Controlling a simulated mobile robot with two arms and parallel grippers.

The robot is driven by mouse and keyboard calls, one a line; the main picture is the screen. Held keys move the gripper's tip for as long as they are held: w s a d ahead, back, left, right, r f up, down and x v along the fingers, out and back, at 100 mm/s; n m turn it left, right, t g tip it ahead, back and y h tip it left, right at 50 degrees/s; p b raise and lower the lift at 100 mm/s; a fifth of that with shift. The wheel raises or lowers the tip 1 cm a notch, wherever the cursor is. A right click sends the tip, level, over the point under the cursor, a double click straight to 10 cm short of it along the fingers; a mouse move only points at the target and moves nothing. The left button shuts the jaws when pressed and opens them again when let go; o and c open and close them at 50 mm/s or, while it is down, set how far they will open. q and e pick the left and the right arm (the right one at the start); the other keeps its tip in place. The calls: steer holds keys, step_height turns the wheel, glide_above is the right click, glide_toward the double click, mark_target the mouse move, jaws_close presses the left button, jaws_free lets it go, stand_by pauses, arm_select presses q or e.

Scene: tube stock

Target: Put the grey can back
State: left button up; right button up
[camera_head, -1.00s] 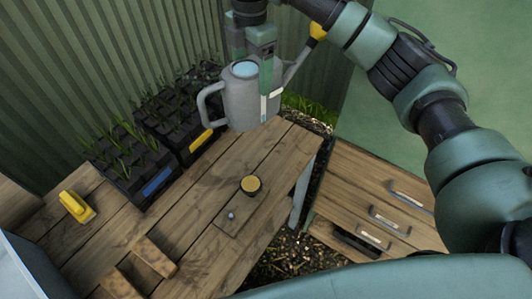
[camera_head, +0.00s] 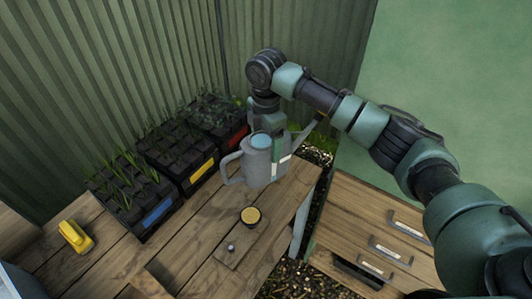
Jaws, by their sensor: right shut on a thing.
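The grey can (camera_head: 256,163) is a watering can with a loop handle on its left, a spout rising to the right and a pale blue round opening on top. My right gripper (camera_head: 275,158) comes down from above and is shut on it, with a green finger across the can's right side. The can is upright over the back edge of the wooden bench (camera_head: 205,225). I cannot tell whether its base touches the wood. My left gripper is not in view.
Seedling trays with blue (camera_head: 158,211), yellow (camera_head: 202,171) and red (camera_head: 237,137) labels line the bench's back left. A yellow object (camera_head: 76,236) sits at left. A round yellow-topped piece (camera_head: 251,216) stands before the can. A drawer unit (camera_head: 365,215) is at right.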

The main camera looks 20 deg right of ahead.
steer(key=shift+w+f+p, duration=0.1)
steer(key=shift+f+p, duration=0.3)
steer(key=shift+f, duration=2.25)
steer(key=o, duration=2.1)
step_height(320, 180, up, 12)
steer(key=shift+r+b, duration=0.1)
steer(key=shift+b, duration=0.9)
